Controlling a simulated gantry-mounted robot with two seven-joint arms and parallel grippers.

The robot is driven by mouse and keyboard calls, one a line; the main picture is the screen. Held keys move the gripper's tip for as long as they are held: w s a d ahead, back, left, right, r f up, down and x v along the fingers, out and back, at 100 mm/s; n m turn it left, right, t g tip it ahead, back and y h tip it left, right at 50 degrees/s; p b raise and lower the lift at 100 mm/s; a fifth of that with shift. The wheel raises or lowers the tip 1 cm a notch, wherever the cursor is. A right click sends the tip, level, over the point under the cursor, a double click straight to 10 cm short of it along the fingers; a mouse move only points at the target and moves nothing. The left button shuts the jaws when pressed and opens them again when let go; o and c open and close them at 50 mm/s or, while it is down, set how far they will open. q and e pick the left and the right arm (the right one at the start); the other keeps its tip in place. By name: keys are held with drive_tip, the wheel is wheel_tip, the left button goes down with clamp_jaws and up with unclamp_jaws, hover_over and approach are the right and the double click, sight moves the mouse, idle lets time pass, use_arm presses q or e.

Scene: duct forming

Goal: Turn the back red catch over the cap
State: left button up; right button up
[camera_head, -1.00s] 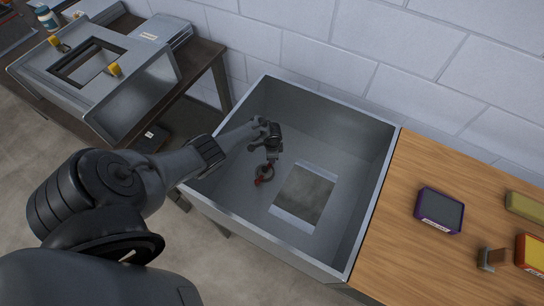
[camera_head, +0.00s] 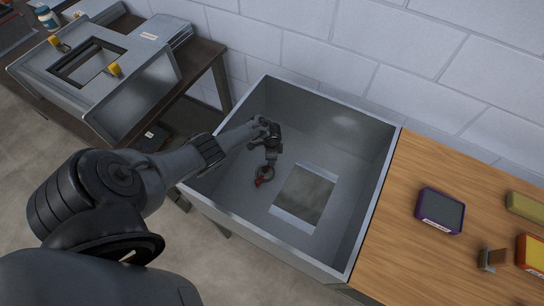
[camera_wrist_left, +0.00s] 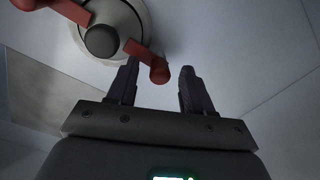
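A round pale cap (camera_wrist_left: 133,14) with a dark central knob shows at the top of the left wrist view. One red catch (camera_wrist_left: 148,62) reaches from beside the knob toward my left gripper (camera_wrist_left: 159,78). Another red catch (camera_wrist_left: 62,8) extends to the upper left. The gripper is open, its fingers apart, with the near catch's rounded end at the gap between the fingertips; I cannot tell whether they touch. In the head view my left gripper (camera_head: 268,160) is inside the grey box, over the cap (camera_head: 265,173), and partly hides the catches. My right gripper is not in view.
The tall walls of the grey box (camera_head: 330,255) surround my left gripper. A pale rectangular panel (camera_head: 304,196) lies right of the cap. A wooden table (camera_head: 405,255) with a purple-framed device (camera_head: 440,211) adjoins on the right. A metal housing (camera_head: 150,85) stands at the left.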

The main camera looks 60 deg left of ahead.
use_arm(q)
drive_tip(key=shift+r, duration=0.1)
drive_tip(key=shift+r, duration=0.25)
wheel_tip(320, 180, up, 10)
drive_tip(key=p, duration=0.6)
drive_tip(key=shift+d, duration=0.15)
drive_tip(key=shift+s+d, duration=0.1)
